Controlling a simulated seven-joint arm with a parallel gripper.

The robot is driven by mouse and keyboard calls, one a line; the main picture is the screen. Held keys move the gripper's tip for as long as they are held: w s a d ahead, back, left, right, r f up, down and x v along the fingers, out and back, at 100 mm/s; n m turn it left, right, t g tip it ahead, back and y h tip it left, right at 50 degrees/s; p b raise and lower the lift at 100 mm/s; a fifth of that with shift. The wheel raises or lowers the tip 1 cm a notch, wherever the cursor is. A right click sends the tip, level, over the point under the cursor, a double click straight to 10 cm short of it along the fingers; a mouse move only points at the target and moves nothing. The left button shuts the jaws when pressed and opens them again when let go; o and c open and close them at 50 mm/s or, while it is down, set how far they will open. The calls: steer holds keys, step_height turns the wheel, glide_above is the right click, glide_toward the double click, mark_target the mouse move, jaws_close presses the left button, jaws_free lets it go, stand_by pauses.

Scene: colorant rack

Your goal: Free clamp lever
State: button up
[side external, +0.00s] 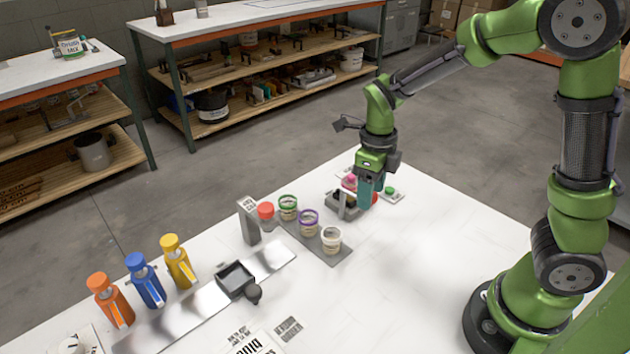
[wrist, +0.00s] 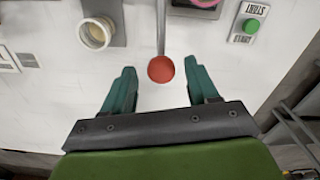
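The clamp lever is a thin grey rod with a red ball knob (wrist: 161,69); the rod runs up out of the wrist view's top edge. My gripper (wrist: 160,72) is open, with one teal finger on each side of the knob and gaps between them. In the side external view my gripper (side external: 365,192) points down beside a grey fixture (side external: 343,206) at the table's far right. The red knob (side external: 374,198) shows partly behind a finger there. The fixture is partly hidden by my gripper.
A green button (side external: 390,191) on a white plate and a pink ring (side external: 349,181) lie close by. A grey rack (side external: 340,250) with several jars stands to the left. Orange, blue and yellow bottles (side external: 178,261) stand farther left. The front right table is clear.

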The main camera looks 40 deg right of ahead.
step_height(320, 180, up, 17)
stand_by(0.6)
steer(key=shift+f, duration=0.1)
steer(key=s+a+f+n+t+y, duration=0.1)
steer(key=s+n, duration=0.4)
steer(key=n, duration=0.9)
steer(key=s+a+f+n+t+y, duration=0.1)
steer(key=s+a+n+t, duration=0.2)
steer(key=n, duration=1.2)
steer(key=shift+s+f+t, duration=0.2)
steer(key=shift+s+t, duration=1.2)
steer(key=shift+t, duration=0.2)
